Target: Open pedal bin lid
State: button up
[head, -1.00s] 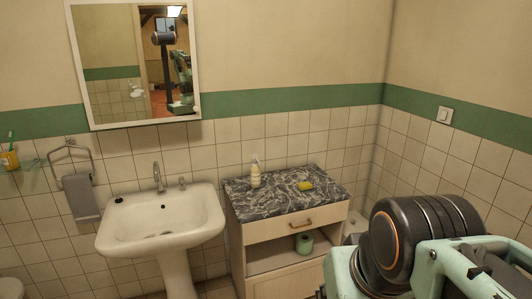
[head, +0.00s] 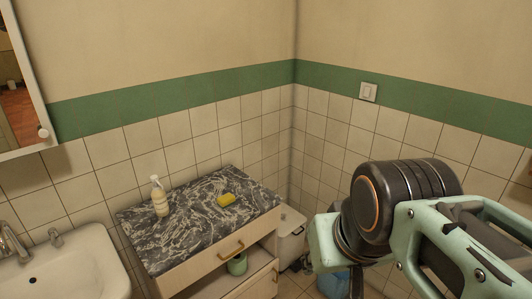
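A white bin-like object (head: 291,226) stands on the floor in the corner, just right of the cabinet; it looks like the pedal bin. Only its upper part shows, and its lid looks shut. The cabinet hides its left side and I cannot see its pedal. My arm, pale green and black, fills the lower right of the head view, to the right of the bin. My gripper is out of the frame.
A cabinet with a dark marble top (head: 195,222) holds a soap bottle (head: 160,196) and a yellow sponge (head: 226,199). A white sink (head: 75,272) stands at left. A blue object (head: 333,284) is partly behind my arm. Tiled walls meet behind the bin.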

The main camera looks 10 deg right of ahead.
aim_at(291, 221)
jog(key=i+l+z, duration=0.1)
jog(key=i+z, duration=0.15)
jog(key=i, duration=0.3)
jog(key=i+z, duration=0.3)
jog(key=i, duration=0.2)
